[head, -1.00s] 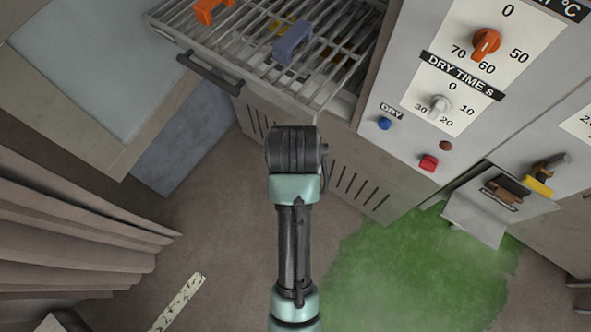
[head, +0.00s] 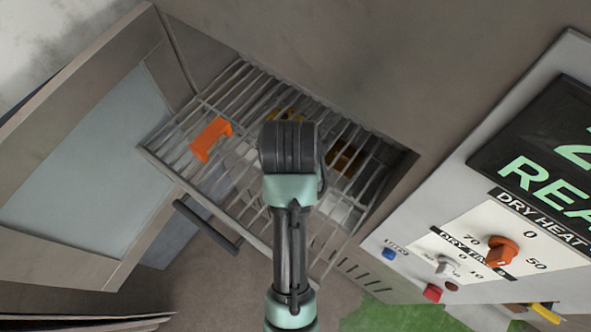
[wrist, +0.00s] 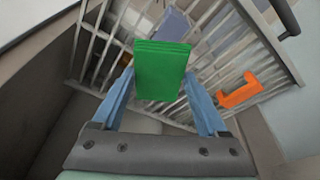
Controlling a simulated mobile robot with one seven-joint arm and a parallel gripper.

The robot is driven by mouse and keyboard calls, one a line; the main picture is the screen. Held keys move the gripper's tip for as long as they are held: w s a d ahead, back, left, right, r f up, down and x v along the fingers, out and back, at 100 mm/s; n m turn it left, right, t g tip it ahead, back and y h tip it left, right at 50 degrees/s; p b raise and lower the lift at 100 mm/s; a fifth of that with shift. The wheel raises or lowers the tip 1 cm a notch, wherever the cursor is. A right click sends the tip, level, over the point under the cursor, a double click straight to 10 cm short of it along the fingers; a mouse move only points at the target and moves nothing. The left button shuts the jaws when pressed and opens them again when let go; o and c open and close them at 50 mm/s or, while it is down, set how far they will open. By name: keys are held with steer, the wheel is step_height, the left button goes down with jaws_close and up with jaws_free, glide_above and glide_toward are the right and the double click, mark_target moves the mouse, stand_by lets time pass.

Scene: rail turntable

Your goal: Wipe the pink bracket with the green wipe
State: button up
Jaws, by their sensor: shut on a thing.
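The green wipe (wrist: 162,71) is a flat, folded block in the wrist view. My gripper (wrist: 161,84) is shut on it, with a blue finger on each side, above a pulled-out wire rack (wrist: 208,42). The rack also shows in the head view (head: 182,135), where my arm hides the gripper and wipe. I can make out no pink bracket in either view. An orange bracket (head: 211,139) stands on the rack, and it is at the right in the wrist view (wrist: 240,91). A blue-grey bracket (wrist: 172,24) lies just beyond the wipe, partly covered by it.
Yellow (head: 287,114) and brown (head: 347,157) things show under the rack bars. The drawer's dark handle (head: 207,226) juts out at the front. A control panel with an orange knob (head: 502,250) stands right. An open door with a pale pane (head: 95,165) stands left.

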steer(key=shift+w+f, duration=0.25)
steer(key=shift+w, duration=0.45)
steer(key=f, duration=0.5)
steer(key=shift+s, duration=0.35)
steer(key=shift+f, duration=0.6)
steer(key=shift+f, duration=0.65)
steer(key=shift+a, duration=0.1)
